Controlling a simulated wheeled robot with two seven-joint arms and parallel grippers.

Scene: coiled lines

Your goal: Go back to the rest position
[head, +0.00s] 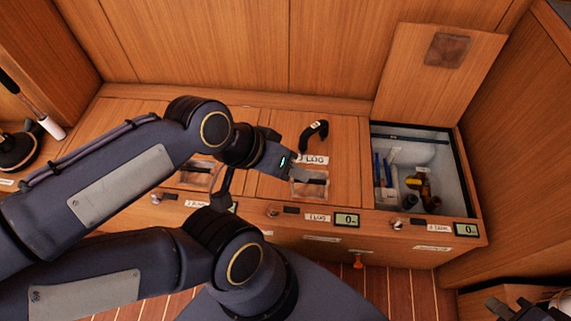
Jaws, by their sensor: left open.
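My left arm reaches in from the left over the wooden counter. My right gripper is not clearly in view.
An open bin (465,172) at the right holds blue, white and brass fittings; its wooden lid (436,72) stands raised behind it. Small displays (347,220) line the counter front. A black round-based object (17,150) stands at the far left. Dark objects (500,307) sit at bottom right.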

